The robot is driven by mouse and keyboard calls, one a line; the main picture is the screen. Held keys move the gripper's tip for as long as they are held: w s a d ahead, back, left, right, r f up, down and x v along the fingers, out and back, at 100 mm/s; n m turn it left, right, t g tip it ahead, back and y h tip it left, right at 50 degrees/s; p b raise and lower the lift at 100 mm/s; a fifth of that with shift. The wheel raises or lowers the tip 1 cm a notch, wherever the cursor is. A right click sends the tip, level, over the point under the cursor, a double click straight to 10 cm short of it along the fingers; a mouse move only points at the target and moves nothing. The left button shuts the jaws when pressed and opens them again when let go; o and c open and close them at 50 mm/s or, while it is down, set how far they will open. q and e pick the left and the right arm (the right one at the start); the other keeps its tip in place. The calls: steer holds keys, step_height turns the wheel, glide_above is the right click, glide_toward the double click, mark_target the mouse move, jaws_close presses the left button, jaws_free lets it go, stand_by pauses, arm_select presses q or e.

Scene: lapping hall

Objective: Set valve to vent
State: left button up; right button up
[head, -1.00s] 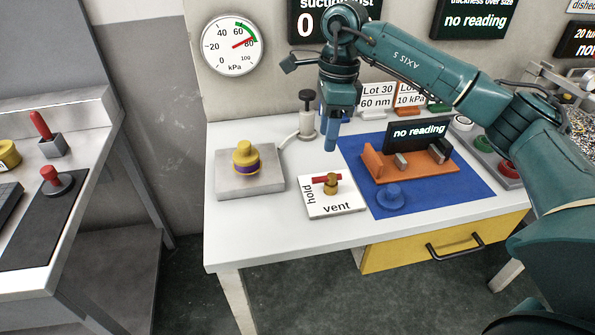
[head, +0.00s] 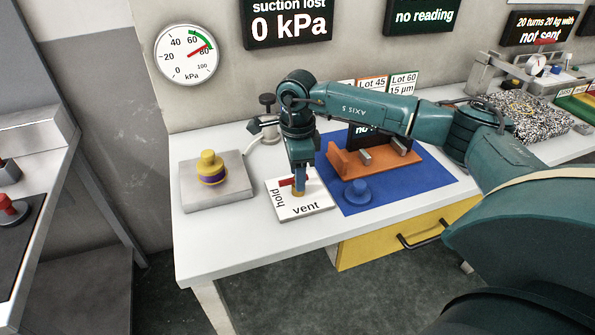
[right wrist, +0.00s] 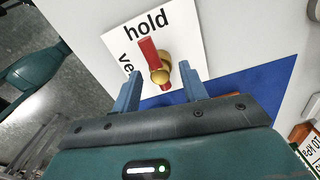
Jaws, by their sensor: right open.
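The valve is a red handle (head: 286,182) on a brass hub (head: 298,194), mounted on a white plate (head: 320,204) marked "hold" and "vent". The handle points left, towards the "hold" side. My right gripper (head: 300,182) is down at the valve, hiding part of the hub in the head view. In the right wrist view, its two blue fingers (right wrist: 160,80) are apart, with the brass hub (right wrist: 160,68) and red handle (right wrist: 149,50) showing between and beyond them. I cannot tell whether a finger touches the valve. My left gripper is not in view.
A grey block (head: 236,190) with a yellow knobbed piece (head: 210,163) stands left of the valve. A blue mat (head: 425,185) with an orange fixture (head: 345,163) and blue knobbed piece (head: 357,192) lies right. A wall gauge (head: 187,55) and a "0 kPa" display (head: 287,25) are behind.

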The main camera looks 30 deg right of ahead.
steer(key=shift+f, duration=0.15)
steer(key=shift+c, duration=0.2)
jaws_close()
